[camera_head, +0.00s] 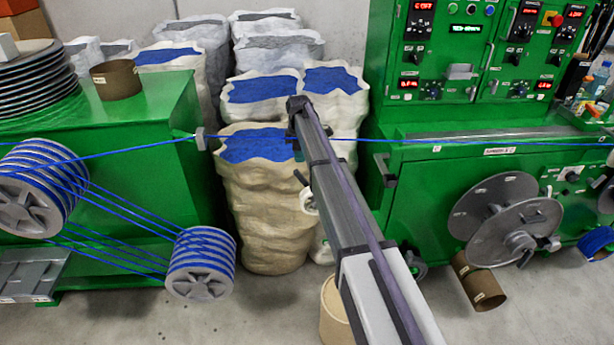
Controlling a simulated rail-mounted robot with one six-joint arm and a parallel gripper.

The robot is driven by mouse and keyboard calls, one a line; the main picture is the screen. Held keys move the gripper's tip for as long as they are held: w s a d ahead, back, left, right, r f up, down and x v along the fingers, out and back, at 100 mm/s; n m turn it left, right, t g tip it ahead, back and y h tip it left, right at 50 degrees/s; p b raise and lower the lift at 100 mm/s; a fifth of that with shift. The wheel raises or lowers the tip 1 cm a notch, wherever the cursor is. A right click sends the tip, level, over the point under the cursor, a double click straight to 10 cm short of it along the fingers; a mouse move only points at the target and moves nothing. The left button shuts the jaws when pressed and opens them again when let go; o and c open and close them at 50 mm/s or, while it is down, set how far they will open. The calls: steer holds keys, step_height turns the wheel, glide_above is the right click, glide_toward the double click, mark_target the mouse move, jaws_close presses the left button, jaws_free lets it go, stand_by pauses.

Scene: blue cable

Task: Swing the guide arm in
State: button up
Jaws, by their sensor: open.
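My arm reaches up from the bottom right to the middle, and my gripper (298,108) is at its far end, over the sacks and close to the blue cable (455,141). It is open, with no object seen in it; its fingers are small and partly hidden. The cable runs from the grooved wheels on the left, past a grey guide block (201,138), behind my arm and on along the right machine. A grey bracket (385,170) sticks out from that machine's left edge. I cannot tell for sure which part is the guide arm.
The left machine (145,105) and right machine (430,195) are green. Sacks (262,225) of blue granules fill the gap between them. A grey reel (500,215) is at the right machine's front. A brown tube (480,285) lies on the floor, with clear floor at lower left.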

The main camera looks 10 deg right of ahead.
mark_target(300, 180)
step_height(300, 180, down, 11)
steer(key=b, duration=1.1)
steer(key=shift+r, duration=0.1)
jaws_close()
